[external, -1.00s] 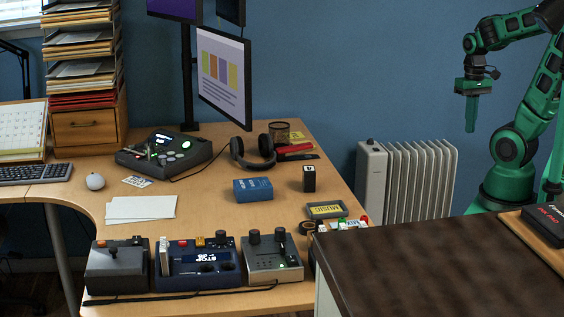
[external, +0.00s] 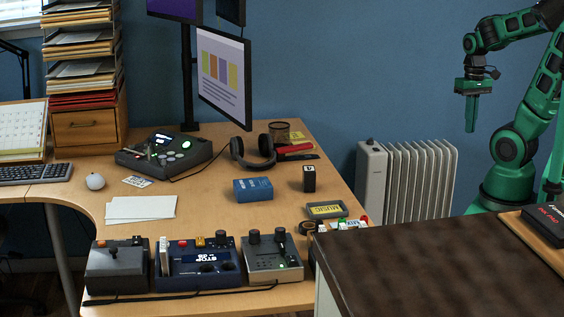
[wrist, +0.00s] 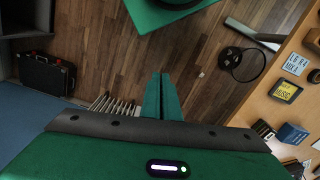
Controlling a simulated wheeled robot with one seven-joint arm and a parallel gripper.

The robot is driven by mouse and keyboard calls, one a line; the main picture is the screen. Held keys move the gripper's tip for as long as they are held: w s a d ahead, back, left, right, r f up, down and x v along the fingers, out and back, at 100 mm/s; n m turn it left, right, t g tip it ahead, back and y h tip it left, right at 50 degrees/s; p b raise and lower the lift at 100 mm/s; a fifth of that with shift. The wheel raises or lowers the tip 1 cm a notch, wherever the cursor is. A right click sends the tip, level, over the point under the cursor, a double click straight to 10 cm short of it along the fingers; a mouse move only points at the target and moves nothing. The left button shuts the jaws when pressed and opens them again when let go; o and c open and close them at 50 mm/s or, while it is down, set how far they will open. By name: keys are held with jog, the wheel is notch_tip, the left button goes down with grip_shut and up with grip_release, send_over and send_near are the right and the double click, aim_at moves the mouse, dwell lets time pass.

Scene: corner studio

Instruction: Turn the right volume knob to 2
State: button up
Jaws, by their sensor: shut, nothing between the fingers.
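A grey control box (external: 272,262) stands at the front right of the wooden desk in the external view. It has a dark left knob (external: 254,236) and a dark right knob (external: 280,234) along its back edge, and a small green light. The knobs' markings and settings are too small to read. My gripper (external: 471,129) hangs fingers down at the upper right, in front of the blue wall and far from the box. It is shut and empty; in the wrist view its closed green fingers (wrist: 161,76) point over the wooden floor.
A blue box with a display (external: 198,268) and a dark joystick box (external: 116,268) stand left of the grey box. A dark-topped counter (external: 450,260) and a white radiator (external: 420,178) lie between my arm and the desk. A monitor (external: 224,78) rises behind.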

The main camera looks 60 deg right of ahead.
jog(key=o, duration=0.5)
jog(key=shift+s+r, duration=0.3)
jog(key=o, duration=0.3)
jog(key=w+r+n, duration=0.1)
jog(key=w, duration=0.3)
jog(key=w+a+r+n, duration=0.1)
jog(key=w+r, duration=0.1)
jog(key=w, duration=0.2)
jog(key=w+a+r+n, duration=0.1)
jog(key=w+n, duration=0.1)
jog(key=w, duration=0.2)
jog(key=shift+a+r, duration=0.2)
jog(key=shift+a, duration=0.05)
jog(key=shift+o, duration=0.2)
jog(key=w+a+r+n, duration=0.2)
jog(key=w+a+n, duration=0.7)
jog(key=w+a, duration=1.1)
jog(key=n, duration=1.4)
send_over(254, 233)
notch_tip(254, 233, down, 11)
notch_tip(254, 233, down, 10)
jog(key=shift+f, duration=0.25)
